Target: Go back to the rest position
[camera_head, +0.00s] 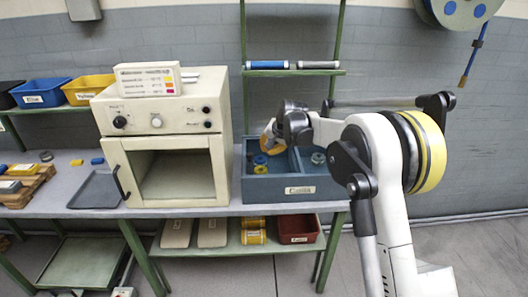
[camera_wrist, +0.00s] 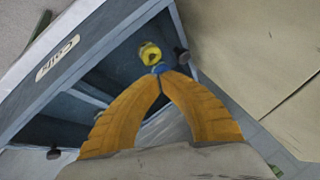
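My gripper (camera_wrist: 160,76) has its two orange fingers curved together, with the tips meeting and nothing clearly held between them. In the head view my gripper (camera_head: 269,138) is over the left compartment of a blue divided bin (camera_head: 290,188), which has a white label on its front. A yellow ring-like part (camera_wrist: 150,53) lies in the bin just beyond the fingertips. A blue part (camera_wrist: 159,68) shows right at the tips; it seems to lie in the bin behind them. My arm reaches in from the right in the head view.
An open oven-like cream machine (camera_head: 155,115) stands left of the bin, with a sign on top. A dark tray (camera_head: 95,189) lies left of it. Green uprights and a shelf (camera_head: 293,72) with two rolls rise behind the bin. Floor is clear at right.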

